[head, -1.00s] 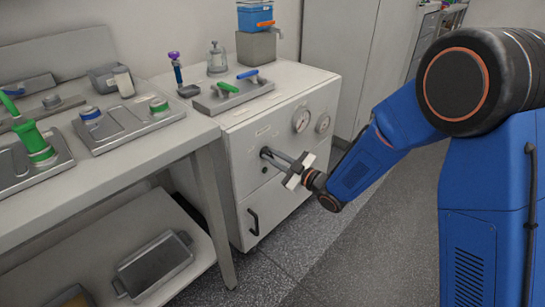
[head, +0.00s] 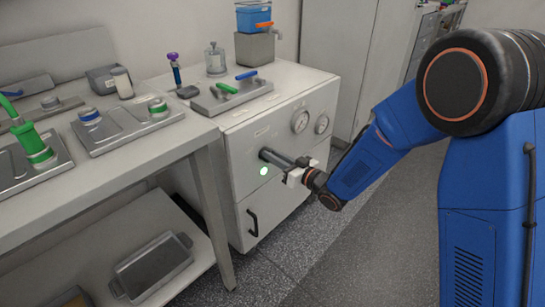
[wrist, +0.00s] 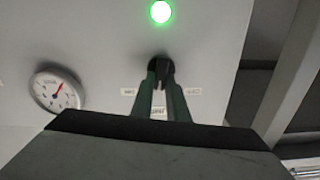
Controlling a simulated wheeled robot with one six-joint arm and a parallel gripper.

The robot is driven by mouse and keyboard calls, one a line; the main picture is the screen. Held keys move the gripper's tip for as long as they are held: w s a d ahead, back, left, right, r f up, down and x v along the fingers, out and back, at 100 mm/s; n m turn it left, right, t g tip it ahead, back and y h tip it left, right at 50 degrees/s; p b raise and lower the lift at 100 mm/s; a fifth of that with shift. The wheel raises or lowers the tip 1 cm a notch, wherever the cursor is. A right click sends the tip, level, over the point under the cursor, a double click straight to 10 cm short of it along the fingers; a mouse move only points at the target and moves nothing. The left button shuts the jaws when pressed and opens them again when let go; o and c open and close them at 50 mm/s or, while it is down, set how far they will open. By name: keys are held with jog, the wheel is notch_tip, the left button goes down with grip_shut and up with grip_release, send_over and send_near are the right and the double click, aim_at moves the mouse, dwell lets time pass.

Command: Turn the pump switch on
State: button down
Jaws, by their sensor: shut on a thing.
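The pump switch is a dark knob (wrist: 160,70) on the pale front panel of the cabinet (head: 236,150). In the wrist view it sits between small labels. My gripper (head: 268,154) reaches straight to the panel, and its two long fingers are shut on the knob, as the wrist view (wrist: 160,82) shows. In the head view the fingers hide most of the knob. A round lamp (head: 263,170) right by the switch glows green; it is also bright in the wrist view (wrist: 160,12).
A black door handle (head: 253,222) is lower down. Valves with green and blue levers (head: 228,88) stand on the cabinet top. A workbench (head: 125,160) stands to the left. Open floor lies in front.

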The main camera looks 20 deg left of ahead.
jog(key=shift+w+d+f+m, duration=0.1)
jog(key=shift+m, duration=0.95)
jog(key=shift+w+f+m, duration=0.1)
jog(key=shift+m, duration=0.95)
jog(key=c, duration=1.7)
grip_release()
jog(key=shift+r, duration=0.1)
jog(key=v, duration=1.7)
jog(key=shift+s+d, duration=0.2)
